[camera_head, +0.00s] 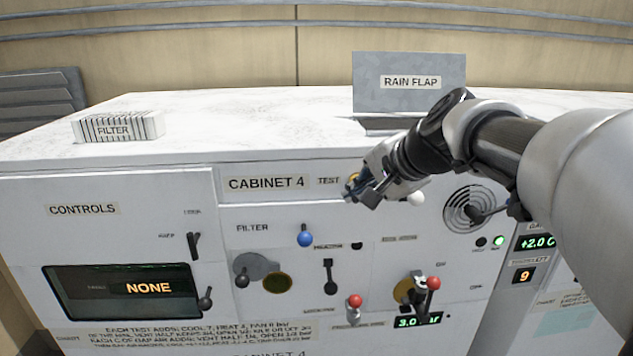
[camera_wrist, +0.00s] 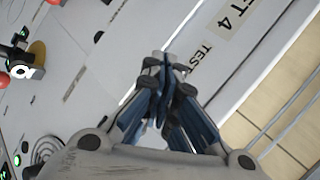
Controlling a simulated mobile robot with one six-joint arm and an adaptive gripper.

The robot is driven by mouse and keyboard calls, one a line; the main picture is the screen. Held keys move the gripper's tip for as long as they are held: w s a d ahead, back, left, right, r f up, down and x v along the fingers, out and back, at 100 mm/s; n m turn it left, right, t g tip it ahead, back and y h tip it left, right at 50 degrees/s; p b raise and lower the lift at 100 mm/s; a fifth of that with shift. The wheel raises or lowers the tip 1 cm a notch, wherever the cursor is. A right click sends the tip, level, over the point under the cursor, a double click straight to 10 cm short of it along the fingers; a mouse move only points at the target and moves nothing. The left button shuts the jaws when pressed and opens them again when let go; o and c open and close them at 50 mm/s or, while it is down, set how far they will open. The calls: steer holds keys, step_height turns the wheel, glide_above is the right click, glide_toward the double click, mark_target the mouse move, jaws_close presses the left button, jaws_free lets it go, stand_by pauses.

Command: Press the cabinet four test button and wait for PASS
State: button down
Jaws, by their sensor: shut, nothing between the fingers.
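Cabinet 4 (camera_head: 200,200) stands in front of me, with its name label (camera_head: 265,183) and the word TEST (camera_head: 328,181) on the upper front. A small yellow button (camera_head: 354,177) shows just right of TEST, mostly hidden behind my gripper. My gripper (camera_head: 354,191) is shut and empty, its tips at the button; I cannot tell whether they touch it. In the wrist view my gripper's closed tips (camera_wrist: 163,62) lie beside the TEST label (camera_wrist: 201,60) and cover the button. The display (camera_head: 148,288) at the lower left reads NONE in orange.
A filter block (camera_head: 118,126) and a raised rain flap (camera_head: 408,82) are on the white top. Blue (camera_head: 305,236) and red knobs (camera_head: 354,301) stick out below my gripper. A round vent (camera_head: 470,208) and a lit green lamp (camera_head: 498,241) are at right.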

steer(key=shift+w, duration=0.55)
stand_by(0.4)
steer(key=shift+s, duration=0.1)
steer(key=shift+s+b, duration=0.35)
steer(key=shift+s, duration=0.6)
steer(key=shift+s+b, duration=0.95)
steer(key=shift+s, duration=1.6)
steer(key=shift+f, duration=0.1)
steer(key=s+f+n+g+h+b, duration=0.1)
steer(key=s+f+n+b, duration=0.2)
steer(key=s+f+b, duration=0.5)
steer(key=s+f+n+g+h+b, duration=0.1)
steer(key=s+f+n+b, duration=0.3)
steer(key=f, duration=1.7)
steer(key=s+f+n+g+h+b, duration=0.1)
steer(key=s+f+n+b, duration=0.3)
steer(key=s+f+b, duration=0.9)
steer(key=shift+s+d+f+g+h, duration=0.3)
steer(key=shift+d+f+g+h, duration=0.15)
steer(key=shift+f+g, duration=0.3)
